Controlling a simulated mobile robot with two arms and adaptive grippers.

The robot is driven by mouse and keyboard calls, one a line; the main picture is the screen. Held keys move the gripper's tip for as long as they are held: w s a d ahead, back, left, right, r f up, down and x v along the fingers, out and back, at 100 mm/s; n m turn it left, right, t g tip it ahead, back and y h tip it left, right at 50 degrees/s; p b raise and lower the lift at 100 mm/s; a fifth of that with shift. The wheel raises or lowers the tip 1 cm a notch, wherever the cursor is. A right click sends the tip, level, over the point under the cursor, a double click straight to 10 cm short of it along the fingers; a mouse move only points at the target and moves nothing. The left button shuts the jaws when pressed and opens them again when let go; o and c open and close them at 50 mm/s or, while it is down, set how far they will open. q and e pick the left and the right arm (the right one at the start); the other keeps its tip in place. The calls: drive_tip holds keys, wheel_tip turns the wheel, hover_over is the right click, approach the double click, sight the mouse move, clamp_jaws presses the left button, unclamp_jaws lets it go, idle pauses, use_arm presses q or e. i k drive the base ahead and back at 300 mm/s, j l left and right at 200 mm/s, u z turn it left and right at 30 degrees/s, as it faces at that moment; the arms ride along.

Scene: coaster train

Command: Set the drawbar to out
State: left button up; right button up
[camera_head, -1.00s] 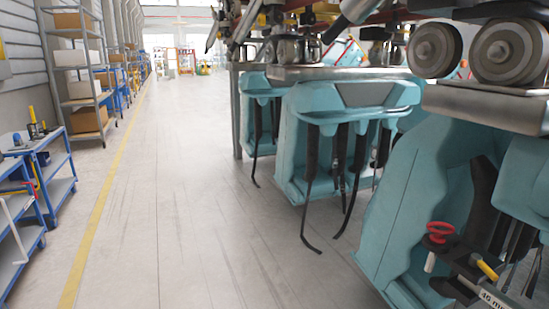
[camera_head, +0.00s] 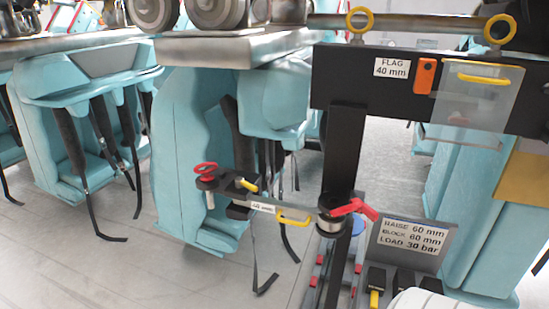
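I cannot tell for sure which part is the drawbar. A short metal bar (camera_head: 262,207) with a small label and yellow handles (camera_head: 293,217) runs level between a red handwheel (camera_head: 206,169) on the left and a red lever (camera_head: 348,207) on a round metal fitting on the right. Its position, in or out, cannot be read from here. Neither of my grippers is in view.
A black post and crossbeam (camera_head: 343,150) stand right of centre, with a "FLAG 40 mm" label and a clear panel (camera_head: 478,95). A grey sign (camera_head: 408,245) lists raise, block and load values. Teal coaster seats (camera_head: 85,110) hang at left. Floor at lower left is clear.

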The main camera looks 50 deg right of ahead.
sight(309, 214)
drive_tip(key=z, duration=1.65)
